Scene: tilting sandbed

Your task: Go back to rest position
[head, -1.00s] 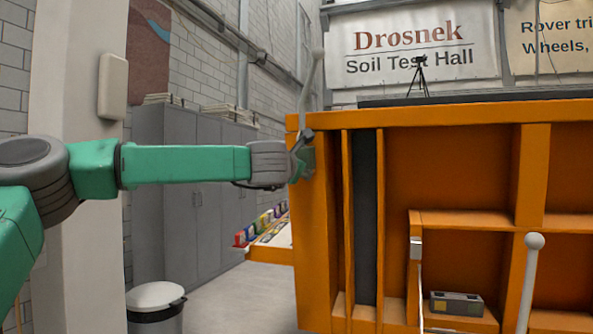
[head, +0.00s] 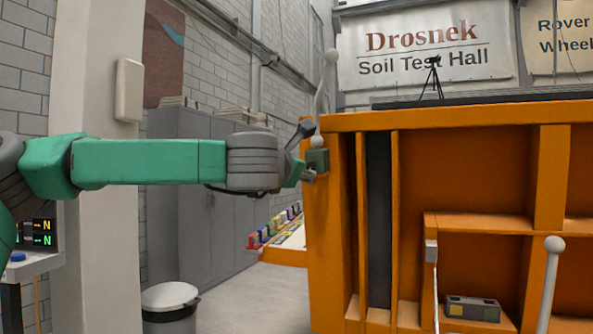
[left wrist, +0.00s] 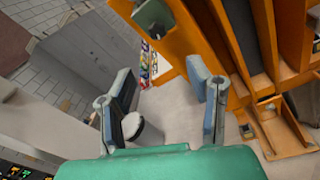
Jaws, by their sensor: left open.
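My left arm, green and grey, reaches in from the left in the head view. Its gripper (head: 303,150) is beside the near left corner of the orange sandbed frame (head: 450,117), partly hidden by its own wrist. In the left wrist view the gripper (left wrist: 160,72) is open, with nothing between its fingers. A pale lever with a ball top (head: 331,57) rises from a dark green bracket (head: 317,160) on that corner. The gripper overlaps this bracket in the head view; contact cannot be told. The bracket also shows beyond the fingers in the left wrist view (left wrist: 155,17). My right gripper is out of sight.
A second ball-topped lever (head: 553,245) stands front right. A small grey box (head: 473,308) sits in a sandbed compartment. A bin (head: 170,296), grey cabinets (head: 205,190) and a display panel (head: 43,231) are at left. Bare floor lies between bin and sandbed.

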